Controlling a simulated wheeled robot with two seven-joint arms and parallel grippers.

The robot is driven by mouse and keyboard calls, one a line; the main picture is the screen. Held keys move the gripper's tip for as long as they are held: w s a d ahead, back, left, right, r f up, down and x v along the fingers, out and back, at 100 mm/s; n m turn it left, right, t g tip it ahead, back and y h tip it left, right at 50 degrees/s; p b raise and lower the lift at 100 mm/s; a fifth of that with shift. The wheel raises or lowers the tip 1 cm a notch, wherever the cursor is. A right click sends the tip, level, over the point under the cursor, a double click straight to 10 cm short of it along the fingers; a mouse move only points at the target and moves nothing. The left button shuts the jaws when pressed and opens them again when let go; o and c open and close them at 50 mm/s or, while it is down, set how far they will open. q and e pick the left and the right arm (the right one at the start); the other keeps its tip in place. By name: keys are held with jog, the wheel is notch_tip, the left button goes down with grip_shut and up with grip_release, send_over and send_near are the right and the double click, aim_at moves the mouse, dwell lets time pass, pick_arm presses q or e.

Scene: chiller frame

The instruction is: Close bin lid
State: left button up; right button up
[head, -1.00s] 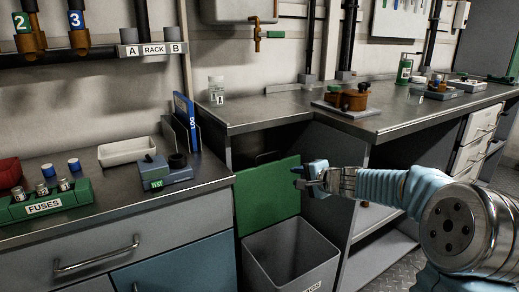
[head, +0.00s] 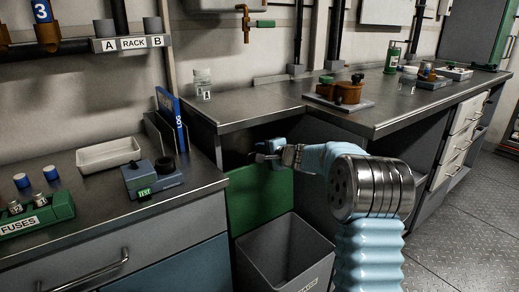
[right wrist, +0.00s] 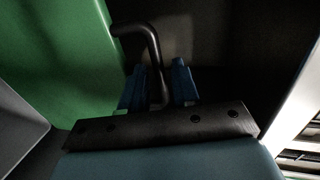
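A grey bin (head: 290,252) stands in the gap between the two counters. Its green lid (head: 258,198) stands up at the bin's back edge, wide open; the lid also fills the upper left of the right wrist view (right wrist: 50,55). My right gripper (head: 262,151) is at the lid's top edge. In the right wrist view a black bent handle (right wrist: 152,50) by the lid's edge runs down between the two blue fingers (right wrist: 158,86). The fingers look apart, with the handle between them; I cannot tell if they touch it. My left gripper is out of view.
The left counter (head: 90,195) holds a fuse block (head: 38,215), a white tray (head: 108,154) and a test device (head: 152,178). The right counter (head: 375,118) overhangs the space behind the lid, close above my right gripper. Open floor (head: 460,215) lies to the right.

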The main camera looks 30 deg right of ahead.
jog(key=shift+x, duration=0.9)
jog(key=shift+c, duration=0.4)
grip_shut()
